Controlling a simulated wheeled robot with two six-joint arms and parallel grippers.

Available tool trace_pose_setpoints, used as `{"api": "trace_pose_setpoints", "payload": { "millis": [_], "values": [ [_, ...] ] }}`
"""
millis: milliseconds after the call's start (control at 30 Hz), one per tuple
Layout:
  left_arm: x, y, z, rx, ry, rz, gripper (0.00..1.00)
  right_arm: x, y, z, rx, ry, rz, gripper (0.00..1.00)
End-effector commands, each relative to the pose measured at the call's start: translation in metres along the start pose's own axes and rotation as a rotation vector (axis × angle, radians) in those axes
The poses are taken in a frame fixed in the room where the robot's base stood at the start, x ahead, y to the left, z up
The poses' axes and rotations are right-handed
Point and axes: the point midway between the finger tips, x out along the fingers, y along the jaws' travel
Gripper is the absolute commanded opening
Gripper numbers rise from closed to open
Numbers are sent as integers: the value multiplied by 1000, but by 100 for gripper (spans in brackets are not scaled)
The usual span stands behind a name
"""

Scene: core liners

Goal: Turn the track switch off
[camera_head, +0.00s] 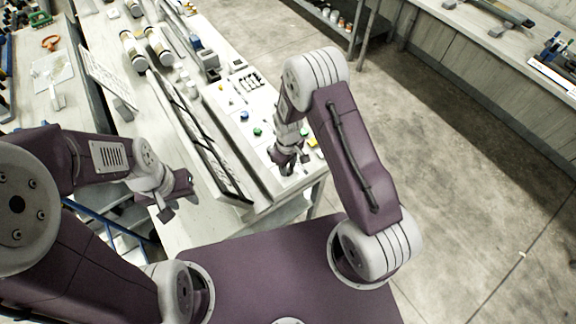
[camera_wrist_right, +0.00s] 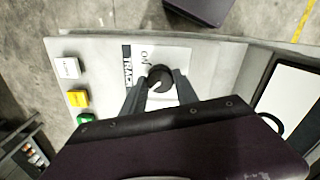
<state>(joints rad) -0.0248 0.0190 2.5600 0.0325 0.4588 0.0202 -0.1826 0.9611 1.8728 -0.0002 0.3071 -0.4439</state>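The track switch is a round black knob (camera_wrist_right: 159,77) on a white plate with TRACK and ON lettering, seen in the right wrist view. My right gripper (camera_wrist_right: 160,80) has one finger on each side of the knob, with its tips close to it. I cannot tell whether the fingers press on it. In the head view my right gripper (camera_head: 287,166) is low over the near end of the light panel (camera_head: 262,150), and the knob is hidden there.
In the right wrist view, white (camera_wrist_right: 67,68), yellow (camera_wrist_right: 78,98) and green (camera_wrist_right: 86,118) buttons sit left of the knob. A dark-framed rack (camera_head: 205,150) stands along the panel's left side in the head view. Open concrete floor (camera_head: 460,180) lies to the right.

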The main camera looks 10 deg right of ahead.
Motion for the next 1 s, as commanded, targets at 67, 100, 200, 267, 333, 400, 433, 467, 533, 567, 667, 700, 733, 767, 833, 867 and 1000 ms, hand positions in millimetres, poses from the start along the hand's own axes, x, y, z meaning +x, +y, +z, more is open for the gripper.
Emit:
{"api": "trace_pose_setpoints", "payload": {
  "millis": [67,100,200,267,333,400,433,467,533,567,667,700,733,767,833,867,1000],
  "values": [
    [0,0,0,0,0,0,36,0,0,-1,-1,3,1,57],
    [0,0,0,0,0,0,36,0,0,-1,-1,2,1,57],
    [0,0,0,0,0,0,36,0,0,0,0,1,1,57],
    [0,0,0,0,0,0,36,0,0,0,0,1,0,57],
    [0,0,0,0,0,0,36,0,0,0,1,0,0,57],
    [1,0,0,0,0,0,36,-2,0,-1,1,1,1,57],
    [2,0,0,0,0,0,36,-5,0,-1,1,2,1,57],
    [2,0,0,0,0,0,36,-8,0,-1,1,2,1,57],
    [6,0,1,0,0,0,36,-20,1,-2,1,5,2,57],
    [7,0,1,0,0,0,36,-26,0,-1,1,5,2,57],
    [11,0,1,0,0,0,36,-48,1,-2,0,6,3,57],
    [12,0,1,0,0,0,36,-57,1,-2,0,6,3,57],
    [13,0,1,0,0,0,36,-63,1,-2,0,6,3,57],
    [14,0,1,0,0,0,36,-68,0,-2,0,5,3,57],
    [15,0,2,0,0,0,36,-79,0,-2,0,4,2,57],
    [15,0,2,0,0,0,36,-82,0,-2,0,4,2,57],
    [15,0,2,0,0,0,36,-91,0,-1,0,2,1,57]
  ]
}}
